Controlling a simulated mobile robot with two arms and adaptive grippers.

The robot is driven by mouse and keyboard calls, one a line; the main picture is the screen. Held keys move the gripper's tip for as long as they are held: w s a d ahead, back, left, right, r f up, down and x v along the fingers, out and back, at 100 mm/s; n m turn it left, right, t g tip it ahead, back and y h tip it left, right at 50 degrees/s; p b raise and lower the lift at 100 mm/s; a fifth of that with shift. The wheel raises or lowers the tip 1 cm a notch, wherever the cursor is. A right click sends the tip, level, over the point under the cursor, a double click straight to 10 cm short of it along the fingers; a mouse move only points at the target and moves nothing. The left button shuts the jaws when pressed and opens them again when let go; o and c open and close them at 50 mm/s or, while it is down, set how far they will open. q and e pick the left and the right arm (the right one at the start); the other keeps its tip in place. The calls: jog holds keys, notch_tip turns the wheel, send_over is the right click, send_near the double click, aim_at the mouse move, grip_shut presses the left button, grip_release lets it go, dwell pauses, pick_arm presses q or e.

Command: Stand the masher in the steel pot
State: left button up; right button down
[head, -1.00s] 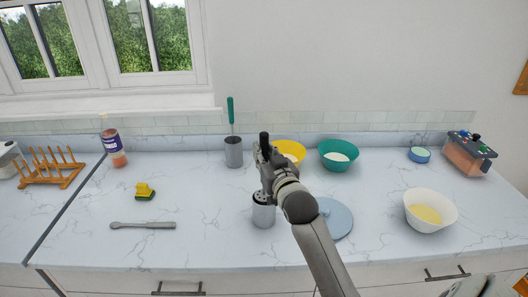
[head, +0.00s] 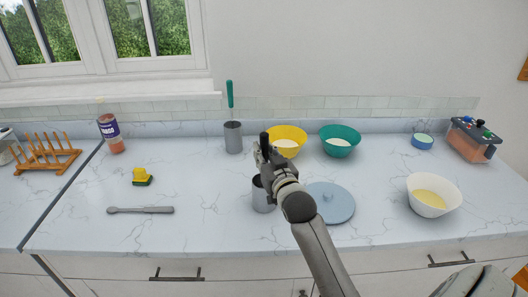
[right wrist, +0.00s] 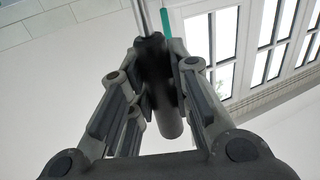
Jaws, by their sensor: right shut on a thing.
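My right gripper (head: 266,160) is shut on the black handle of the masher (head: 264,138), which stands roughly upright. In the right wrist view the dark handle (right wrist: 162,85) lies between the two fingers, with thin steel rods beyond it. A short grey steel pot (head: 263,197) stands on the counter directly below and slightly left of the gripper. Its mouth is partly hidden by the gripper. The masher's lower end is not clearly visible, so I cannot tell how deep it is in the pot. My left gripper is not in view.
Behind stands a grey holder (head: 233,138) with a green-handled tool (head: 230,95). Nearby are a yellow bowl (head: 299,130), a green bowl (head: 352,134), a blue lid (head: 338,210) and a white bowl (head: 420,181). The counter's left part holds a sponge (head: 141,175) and grey utensil (head: 140,210).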

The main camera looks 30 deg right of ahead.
jog(key=c, duration=1.3)
grip_release()
jog(key=shift+o, duration=0.2)
jog(key=v, duration=1.2)
